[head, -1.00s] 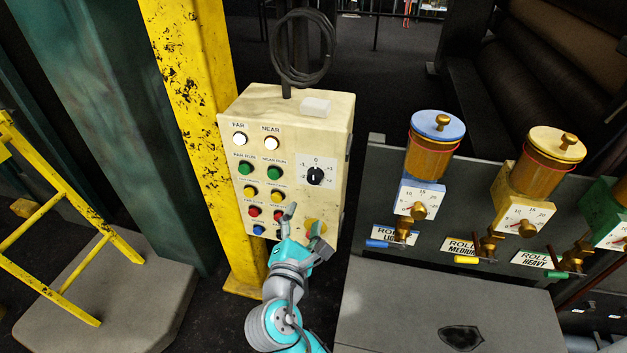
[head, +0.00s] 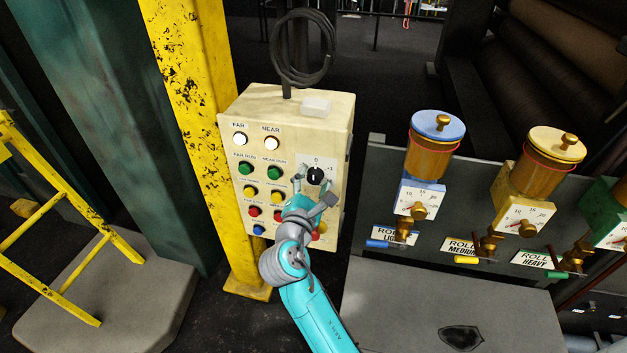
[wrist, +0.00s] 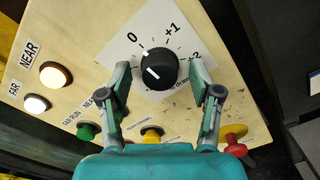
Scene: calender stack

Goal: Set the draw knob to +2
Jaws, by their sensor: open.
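The draw knob (wrist: 159,71) is a round black knob with a white line, on a white dial plate (wrist: 118,62) marked 0, +1 and +2 in the wrist view. I cannot tell for sure which mark its line points to. In the head view the knob (head: 315,175) is at the right of the cream control box (head: 285,100). My gripper (wrist: 163,74) is open, with one finger on each side of the knob. I see no clear contact between the fingers and the knob. In the head view my gripper (head: 317,187) hides the lower part of the dial.
White lamps (head: 240,139) and green (head: 246,169), yellow, red and blue buttons are left of and below the dial. A red-and-yellow button (wrist: 235,141) is close by my right finger. A yellow post (head: 190,110) stands left; oil cups (head: 436,150) stand right.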

